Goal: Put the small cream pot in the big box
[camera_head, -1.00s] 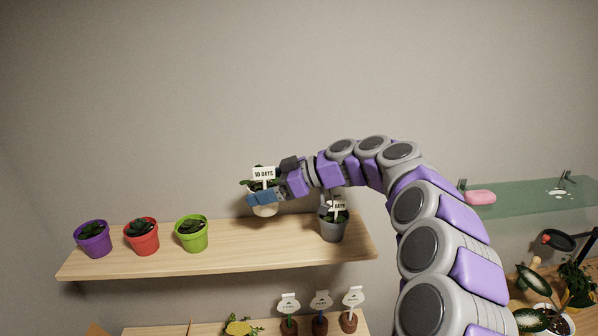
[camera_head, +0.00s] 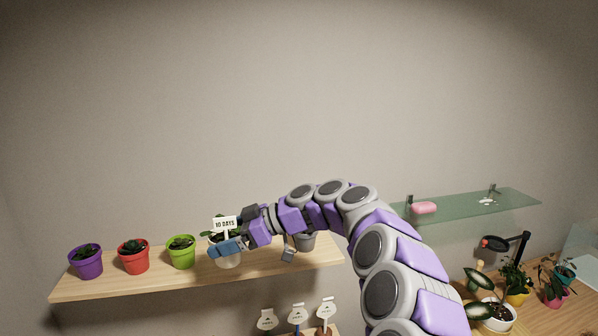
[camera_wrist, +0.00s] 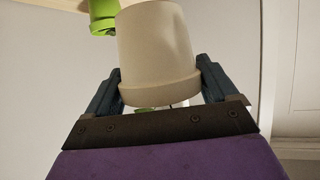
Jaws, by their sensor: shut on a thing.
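The small cream pot (camera_head: 229,262) with a plant and a "10 DAYS" sign is held in my gripper (camera_head: 228,247) in front of the wooden shelf, right of the green pot. In the wrist view the cream pot (camera_wrist: 157,50) sits between the two dark fingers of my gripper (camera_wrist: 158,88), which are shut on it. Its rim points toward the palm in that view. I cannot make out the big box in these frames.
Purple (camera_head: 86,261), red (camera_head: 133,256) and green (camera_head: 181,251) pots stand on the wooden shelf (camera_head: 125,284). A grey pot (camera_head: 304,240) stands at its right, partly behind my arm. A glass shelf (camera_head: 465,207) holds a pink object (camera_head: 424,208). Several potted plants stand lower right.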

